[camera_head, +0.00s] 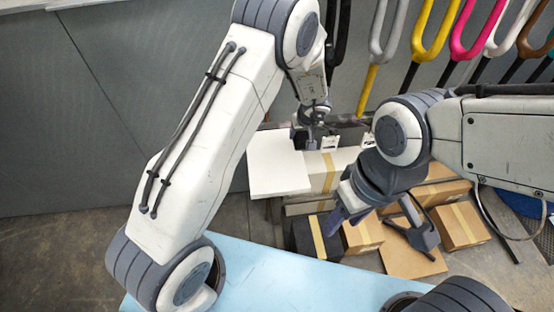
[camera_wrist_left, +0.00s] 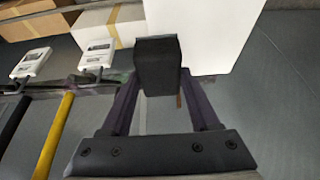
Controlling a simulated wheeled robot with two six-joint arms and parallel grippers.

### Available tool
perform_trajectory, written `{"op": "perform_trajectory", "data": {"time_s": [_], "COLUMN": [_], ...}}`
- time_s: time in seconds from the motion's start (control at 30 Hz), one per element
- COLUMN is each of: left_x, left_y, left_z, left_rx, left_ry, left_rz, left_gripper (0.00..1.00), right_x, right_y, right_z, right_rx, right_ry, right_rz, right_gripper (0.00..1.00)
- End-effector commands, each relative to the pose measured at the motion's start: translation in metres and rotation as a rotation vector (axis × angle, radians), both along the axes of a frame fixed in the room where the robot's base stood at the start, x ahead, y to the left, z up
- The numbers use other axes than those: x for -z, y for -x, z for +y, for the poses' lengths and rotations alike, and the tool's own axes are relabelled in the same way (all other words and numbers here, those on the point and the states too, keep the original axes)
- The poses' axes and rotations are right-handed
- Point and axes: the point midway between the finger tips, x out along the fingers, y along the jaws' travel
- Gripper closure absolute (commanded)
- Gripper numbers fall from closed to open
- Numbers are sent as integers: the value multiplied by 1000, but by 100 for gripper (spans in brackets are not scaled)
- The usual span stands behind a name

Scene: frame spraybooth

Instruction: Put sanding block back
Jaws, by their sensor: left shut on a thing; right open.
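My left gripper (camera_head: 309,141) is at the far end of its arm, beside the white panel's back edge. In the left wrist view, the left gripper (camera_wrist_left: 160,88) is shut on a dark block, which I take to be the sanding block (camera_wrist_left: 157,62). The block is held between the two fingers, and its far end is next to the white panel; I cannot tell whether they touch. In the head view the gripper and arm largely hide the block. My right gripper (camera_head: 345,207) is open and empty, above the boxes.
A white panel (camera_head: 276,168) lies left of several cardboard boxes (camera_head: 459,226). Coloured bicycle forks (camera_head: 432,38) hang along the back wall. White tagged holders (camera_wrist_left: 98,54) line a rail. A pale blue surface (camera_head: 290,278) lies in front.

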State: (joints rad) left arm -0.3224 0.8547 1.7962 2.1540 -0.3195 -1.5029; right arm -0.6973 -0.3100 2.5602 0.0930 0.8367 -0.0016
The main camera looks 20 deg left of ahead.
Motion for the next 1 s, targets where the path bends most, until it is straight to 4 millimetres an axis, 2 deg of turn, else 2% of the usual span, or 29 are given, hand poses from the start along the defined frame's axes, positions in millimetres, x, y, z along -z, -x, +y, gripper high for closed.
{"op": "perform_trajectory", "data": {"time_s": [0.1,0.37,0.4,0.53,0.77,1.0], "left_x": [9,24,38,50,54,88], "left_y": [11,27,32,45,56,56], "left_z": [13,32,38,53,65,66], "left_rx": [1,0,0,-1,1,2], "left_ry": [0,2,1,2,2,1], "left_rz": [2,2,1,-1,-2,-1], "left_gripper": [83,83,83,83,83,83], "right_x": [-2,-4,13,36,48,70], "right_y": [0,0,0,0,0,0], "right_z": [0,0,0,0,0,0], "right_rx": [0,0,0,-2,-4,-5], "right_ry": [0,0,-1,0,-1,-1], "right_rz": [0,0,-1,0,-1,-1], "right_gripper": [50,50,50,50,50,50]}}
